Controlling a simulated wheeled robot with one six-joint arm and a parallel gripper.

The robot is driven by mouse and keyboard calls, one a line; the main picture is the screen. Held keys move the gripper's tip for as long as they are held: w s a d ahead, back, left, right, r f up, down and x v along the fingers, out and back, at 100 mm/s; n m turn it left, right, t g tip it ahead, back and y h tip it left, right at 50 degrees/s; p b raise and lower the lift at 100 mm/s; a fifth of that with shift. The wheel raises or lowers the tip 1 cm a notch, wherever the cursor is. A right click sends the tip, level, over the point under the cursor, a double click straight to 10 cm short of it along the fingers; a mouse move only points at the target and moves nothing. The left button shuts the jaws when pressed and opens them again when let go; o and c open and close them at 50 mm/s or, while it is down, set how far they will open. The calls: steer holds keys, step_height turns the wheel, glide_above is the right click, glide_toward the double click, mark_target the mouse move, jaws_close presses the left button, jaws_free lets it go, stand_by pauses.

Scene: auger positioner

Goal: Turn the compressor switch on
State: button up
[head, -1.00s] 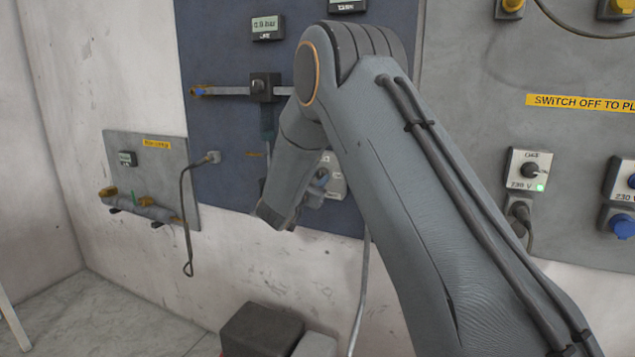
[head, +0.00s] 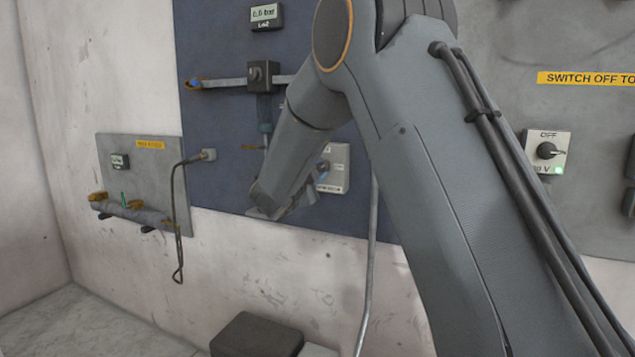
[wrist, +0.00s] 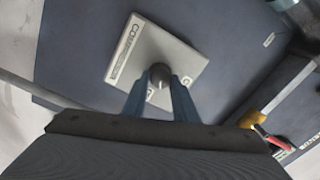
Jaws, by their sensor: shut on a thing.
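The compressor switch is a pale box (head: 340,168) on the blue wall panel. In the wrist view, its light square plate (wrist: 140,50) carries a partly readable "COM..." label along one edge. In the head view my gripper (head: 308,193) reaches up to the box from the lower left, and my arm covers part of the area. The knob's pointer position is not clear.
A slide bar with a black block (head: 263,76) and a small display (head: 266,16) are above the switch. A smaller grey panel (head: 140,180) with a hanging cable (head: 181,220) is at left. A grey pipe (head: 368,270) runs down below. A dark box (head: 255,338) stands on the floor.

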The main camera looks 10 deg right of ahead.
steer(key=m+b, duration=0.4)
steer(key=b, duration=0.1)
steer(key=shift+f, duration=0.25)
steer(key=shift+r+m+b, duration=0.1)
steer(key=shift+m+b, duration=0.95)
steer(key=shift+m, duration=0.05)
steer(key=o, duration=1.1)
steer(key=v, duration=0.7)
steer(key=shift+s+a+b, duration=0.3)
steer(key=shift+b, duration=0.05)
